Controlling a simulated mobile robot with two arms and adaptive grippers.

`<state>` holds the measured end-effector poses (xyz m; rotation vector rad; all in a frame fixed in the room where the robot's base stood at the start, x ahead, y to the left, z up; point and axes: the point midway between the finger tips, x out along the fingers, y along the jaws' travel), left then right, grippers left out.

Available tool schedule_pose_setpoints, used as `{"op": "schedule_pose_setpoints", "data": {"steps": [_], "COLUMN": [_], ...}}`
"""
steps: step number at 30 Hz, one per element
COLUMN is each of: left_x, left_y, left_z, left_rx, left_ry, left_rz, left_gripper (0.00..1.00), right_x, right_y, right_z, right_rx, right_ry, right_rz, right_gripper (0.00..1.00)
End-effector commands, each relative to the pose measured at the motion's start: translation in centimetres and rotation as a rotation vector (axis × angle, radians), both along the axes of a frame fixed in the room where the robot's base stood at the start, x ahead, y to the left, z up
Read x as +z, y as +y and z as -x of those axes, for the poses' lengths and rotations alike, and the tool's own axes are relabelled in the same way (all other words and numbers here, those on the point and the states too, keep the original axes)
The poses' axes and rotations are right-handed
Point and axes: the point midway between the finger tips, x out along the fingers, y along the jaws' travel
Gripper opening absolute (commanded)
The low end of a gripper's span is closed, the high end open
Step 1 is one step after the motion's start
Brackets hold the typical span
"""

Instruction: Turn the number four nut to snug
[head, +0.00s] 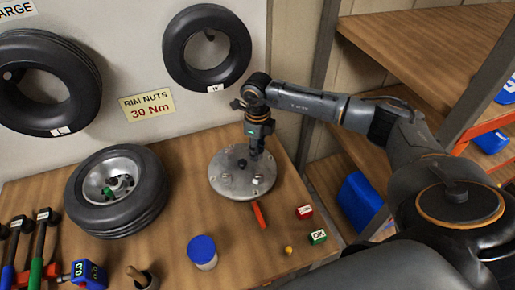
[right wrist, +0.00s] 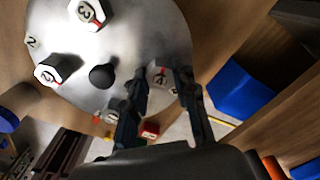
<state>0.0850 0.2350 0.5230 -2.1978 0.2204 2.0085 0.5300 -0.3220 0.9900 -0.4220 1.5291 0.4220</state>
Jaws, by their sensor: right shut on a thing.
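A round metal plate (head: 228,188) lies on the wooden bench, with a dark knob near its middle. In the right wrist view the plate (right wrist: 100,42) carries a nut marked 3 (right wrist: 87,12), a nut marked 2 (right wrist: 58,68) and the number four nut (right wrist: 160,77). My right gripper (head: 256,153) reaches down over the plate's far right part. In the right wrist view its fingers (right wrist: 160,85) stand on either side of the number four nut, shut on it; they partly hide it. My left gripper is not in view.
A tyre on a rim (head: 112,222) lies left of the plate. A blue-lidded jar (head: 202,252), a red stick (head: 259,215), a red block (head: 304,211) and a green OK block (head: 317,237) stand in front. A blue bin (head: 360,203) is right of the bench.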

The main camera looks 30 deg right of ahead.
Motion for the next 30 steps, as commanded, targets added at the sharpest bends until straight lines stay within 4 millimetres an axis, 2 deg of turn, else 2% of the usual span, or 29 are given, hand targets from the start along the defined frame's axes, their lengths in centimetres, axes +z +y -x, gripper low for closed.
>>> {"op": "schedule_pose_setpoints", "data": {"steps": [11,30], "left_x": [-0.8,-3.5], "left_y": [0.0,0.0], "left_z": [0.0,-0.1], "left_rx": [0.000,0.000], "left_ry": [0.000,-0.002], "left_rz": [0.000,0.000], "left_gripper": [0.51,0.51], "right_x": [-0.1,-0.2], "right_y": [0.0,-0.1], "right_z": [0.0,0.0], "right_rx": [-0.112,-0.687], "right_ry": [0.000,0.001], "right_rz": [0.000,0.000], "right_gripper": [0.00,0.00]}}
